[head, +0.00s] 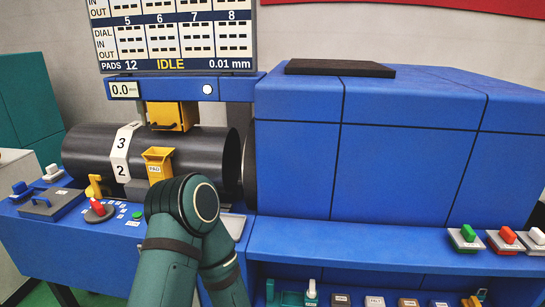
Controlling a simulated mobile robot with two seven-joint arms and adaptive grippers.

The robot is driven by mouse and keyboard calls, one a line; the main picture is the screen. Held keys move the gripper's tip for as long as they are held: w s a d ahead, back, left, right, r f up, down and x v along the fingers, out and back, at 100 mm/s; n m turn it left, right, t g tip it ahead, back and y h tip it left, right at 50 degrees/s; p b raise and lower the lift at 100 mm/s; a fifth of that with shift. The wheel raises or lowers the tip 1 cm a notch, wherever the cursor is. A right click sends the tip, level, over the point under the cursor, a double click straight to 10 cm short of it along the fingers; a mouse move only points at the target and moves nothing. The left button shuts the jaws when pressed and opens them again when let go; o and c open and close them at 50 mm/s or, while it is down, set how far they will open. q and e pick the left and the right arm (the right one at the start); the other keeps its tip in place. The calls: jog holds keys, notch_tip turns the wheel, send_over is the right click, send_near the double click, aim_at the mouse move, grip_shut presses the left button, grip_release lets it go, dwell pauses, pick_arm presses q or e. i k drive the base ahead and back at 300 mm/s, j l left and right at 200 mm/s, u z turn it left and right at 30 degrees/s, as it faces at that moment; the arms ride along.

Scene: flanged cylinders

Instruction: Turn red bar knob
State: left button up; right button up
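Another red knob or handle (97,206) stands on a round dark base on the blue panel at the left. I cannot tell from shape alone which one the task names. One of my green arms rises from the bottom centre and bends in front of the machine. Neither gripper shows, and nothing of mine is seen touching either red knob.
A large black cylinder (205,155) with a numbered white band lies behind my arm. A yellow PAD holder (157,165) hangs in front of it. The blue housing (400,150) fills the right. A lower shelf below the ledge holds several small items. The ledge's middle is clear.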

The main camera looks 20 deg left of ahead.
aim_at(100, 212)
jog(key=u, duration=1.95)
jog(key=z, duration=0.3)
jog(key=i+j+z, duration=0.25)
jog(key=z, duration=0.2)
jog(key=i+j+z, duration=0.15)
jog(key=j+z, duration=0.3)
